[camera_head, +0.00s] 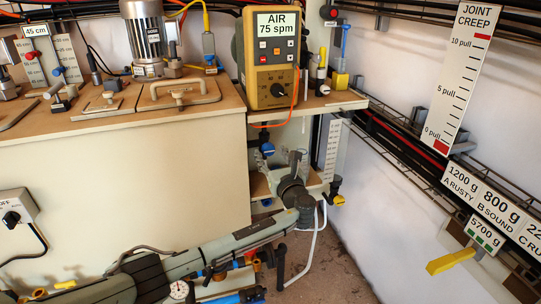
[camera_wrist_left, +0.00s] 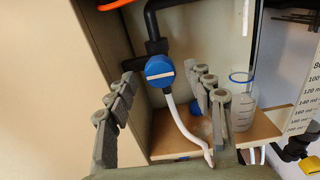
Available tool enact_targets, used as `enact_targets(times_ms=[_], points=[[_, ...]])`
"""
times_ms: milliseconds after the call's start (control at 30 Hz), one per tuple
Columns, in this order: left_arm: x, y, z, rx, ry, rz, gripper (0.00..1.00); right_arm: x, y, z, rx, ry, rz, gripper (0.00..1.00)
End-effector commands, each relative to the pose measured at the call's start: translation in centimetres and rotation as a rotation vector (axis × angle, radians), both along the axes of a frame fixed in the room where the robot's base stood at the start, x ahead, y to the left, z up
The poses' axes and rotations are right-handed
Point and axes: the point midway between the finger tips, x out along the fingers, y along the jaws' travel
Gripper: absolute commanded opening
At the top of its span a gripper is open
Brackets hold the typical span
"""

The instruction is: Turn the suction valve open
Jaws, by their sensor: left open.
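A round blue valve knob with a white bar across its face (camera_wrist_left: 160,68) sits on a black pipe in the left wrist view. A white tube hangs from below it. I take it to be the suction valve; it also shows in the head view (camera_head: 266,149), small, under the tan bench top. My left gripper (camera_head: 283,170) is open and empty near the lower shelf, just below and right of the knob in the head view. In the left wrist view its grey fingers (camera_wrist_left: 163,78) appear on either side of the knob, with no contact visible. My right gripper is not in view.
A clear graduated cylinder (camera_wrist_left: 243,105) stands on the wooden shelf (camera_wrist_left: 175,145), close to the right finger. A yellow air pump box (camera_head: 271,60) stands on the bench above. A black valve with a yellow end (camera_head: 335,192) is at the right. A pale cabinet (camera_head: 130,180) flanks the left.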

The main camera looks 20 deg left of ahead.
Motion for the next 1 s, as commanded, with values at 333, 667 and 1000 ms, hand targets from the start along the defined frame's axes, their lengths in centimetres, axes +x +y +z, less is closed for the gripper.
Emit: enact_targets(times_ms=[333, 667, 1000], points=[[0.54, 0.39, 0.01, -0.002, 0.000, 0.000, 0.53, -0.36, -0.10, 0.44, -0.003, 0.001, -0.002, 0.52], [0.50, 0.36, -0.01, -0.003, 0.001, 0.000, 0.13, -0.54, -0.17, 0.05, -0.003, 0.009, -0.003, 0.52], [0.48, 0.34, -0.09, -0.023, -0.013, 0.000, 0.03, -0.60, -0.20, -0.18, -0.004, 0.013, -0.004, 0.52]])
